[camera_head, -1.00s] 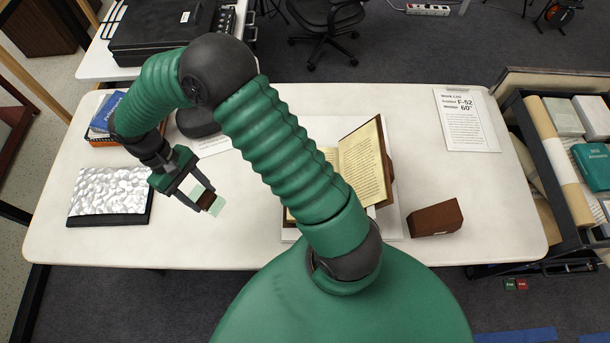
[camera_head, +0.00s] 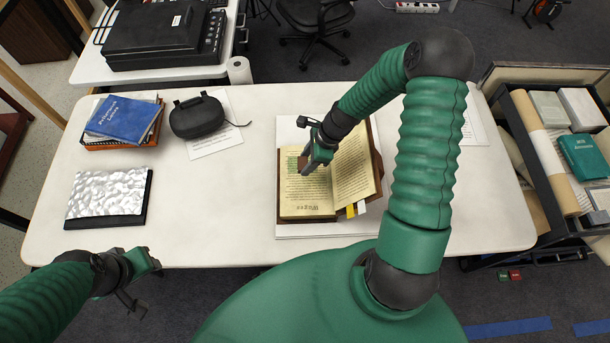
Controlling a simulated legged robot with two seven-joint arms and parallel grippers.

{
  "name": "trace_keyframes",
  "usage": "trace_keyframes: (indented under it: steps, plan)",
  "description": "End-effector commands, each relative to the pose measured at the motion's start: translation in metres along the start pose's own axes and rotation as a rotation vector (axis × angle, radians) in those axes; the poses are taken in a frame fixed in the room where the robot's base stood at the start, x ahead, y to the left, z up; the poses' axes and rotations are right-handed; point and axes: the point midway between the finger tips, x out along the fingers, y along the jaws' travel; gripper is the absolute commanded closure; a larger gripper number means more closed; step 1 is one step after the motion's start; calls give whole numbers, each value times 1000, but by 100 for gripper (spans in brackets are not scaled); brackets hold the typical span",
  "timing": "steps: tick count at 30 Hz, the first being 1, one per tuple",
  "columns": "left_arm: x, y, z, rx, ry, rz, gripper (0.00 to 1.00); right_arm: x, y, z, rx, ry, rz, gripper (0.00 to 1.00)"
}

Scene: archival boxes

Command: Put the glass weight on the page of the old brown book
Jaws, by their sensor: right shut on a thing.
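The old brown book (camera_head: 308,203) lies open on a white board on the table, with printed cream pages. My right gripper (camera_head: 305,166) is over the upper part of its left page. It is shut on the glass weight (camera_head: 293,164), a clear greenish piece partly hidden by the fingers. I cannot tell whether the weight touches the page or is just above it. My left gripper (camera_head: 143,282) is open and empty at the lower left, by the table's front edge.
A silvery, crinkled pad (camera_head: 107,192) lies at the table's left. Behind it are stacked books (camera_head: 125,120) and a black case (camera_head: 197,117). A cart of boxes (camera_head: 575,150) stands at the right. The table between pad and book is clear.

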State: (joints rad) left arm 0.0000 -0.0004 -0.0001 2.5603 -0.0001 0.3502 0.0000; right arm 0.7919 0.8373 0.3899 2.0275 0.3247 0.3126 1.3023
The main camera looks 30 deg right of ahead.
Motion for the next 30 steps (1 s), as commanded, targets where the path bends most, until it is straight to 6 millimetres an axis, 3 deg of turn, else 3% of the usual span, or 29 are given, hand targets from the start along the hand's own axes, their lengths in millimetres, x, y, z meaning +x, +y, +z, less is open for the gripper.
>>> trace_keyframes:
  steps: [3,12,22,23,27,30]
  plan:
    - [-2,0,-1,0,0,0,64,26,0,-11,1,-4,6,100]
    - [-6,0,-2,0,0,0,64,71,-1,-32,-4,-5,6,100]
    - [-5,0,-1,0,0,0,64,78,-1,-32,-9,-1,3,100]
    - [-5,0,-1,0,0,0,64,78,-1,-32,-8,-1,3,51]
    - [-5,0,-1,0,0,0,64,78,-1,-33,-8,-2,3,33]
    - [-5,0,-1,0,0,0,64,77,-2,-34,-8,-3,3,33]
